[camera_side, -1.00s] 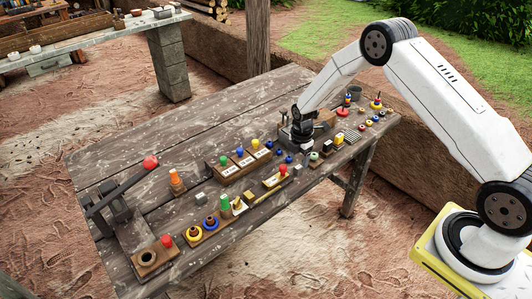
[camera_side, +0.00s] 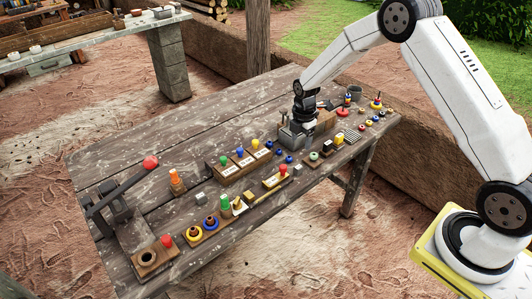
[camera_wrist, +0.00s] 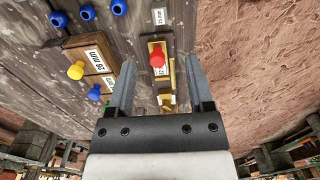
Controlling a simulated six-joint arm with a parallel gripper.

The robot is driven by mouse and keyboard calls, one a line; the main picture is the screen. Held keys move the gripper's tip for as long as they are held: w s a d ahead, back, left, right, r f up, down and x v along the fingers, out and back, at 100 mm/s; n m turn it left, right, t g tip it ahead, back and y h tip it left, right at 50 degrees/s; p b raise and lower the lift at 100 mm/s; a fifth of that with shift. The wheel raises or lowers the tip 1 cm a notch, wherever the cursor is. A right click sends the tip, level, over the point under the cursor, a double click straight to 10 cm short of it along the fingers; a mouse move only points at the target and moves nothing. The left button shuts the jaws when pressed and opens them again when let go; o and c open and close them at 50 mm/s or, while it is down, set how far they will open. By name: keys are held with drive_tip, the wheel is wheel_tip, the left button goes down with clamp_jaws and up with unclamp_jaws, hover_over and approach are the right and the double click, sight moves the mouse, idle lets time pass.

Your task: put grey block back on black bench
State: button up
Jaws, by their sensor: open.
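A small grey block (camera_side: 201,197) sits on the table left of the green peg. Another small grey block (camera_side: 297,170) sits right of the red-knobbed piece. I cannot tell which one is the task's block. A small dark piece (camera_side: 327,148) on a low stand is near the right front; I cannot make out for sure which thing is the black bench. My gripper (camera_side: 292,143) is above the table behind the front row. In the wrist view its two fingers (camera_wrist: 158,82) are spread and empty, with a red knob (camera_wrist: 157,57) on a labelled wooden piece seen between them.
A labelled wooden rack (camera_side: 240,161) with green, blue and yellow knobs stands left of my gripper. Small parts crowd the right end. The table's (camera_side: 140,150) back left is clear.

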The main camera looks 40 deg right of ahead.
idle(0.3)
drive_tip(key=s+a+r+m+t, duration=0.1)
drive_tip(key=s+a+r+m, duration=0.2)
drive_tip(key=s+m, duration=0.3)
drive_tip(key=s+a+r+m, duration=0.2)
drive_tip(key=s+r+m, duration=0.3)
drive_tip(key=s, duration=0.3)
drive_tip(key=s+a+r+m+t, duration=0.1)
drive_tip(key=s+a+r+m, duration=0.2)
drive_tip(key=s+m, duration=0.4)
drive_tip(key=shift+s+a+r+t, duration=0.35)
drive_tip(key=shift+s+r, duration=0.1)
drive_tip(key=shift+r, duration=0.15)
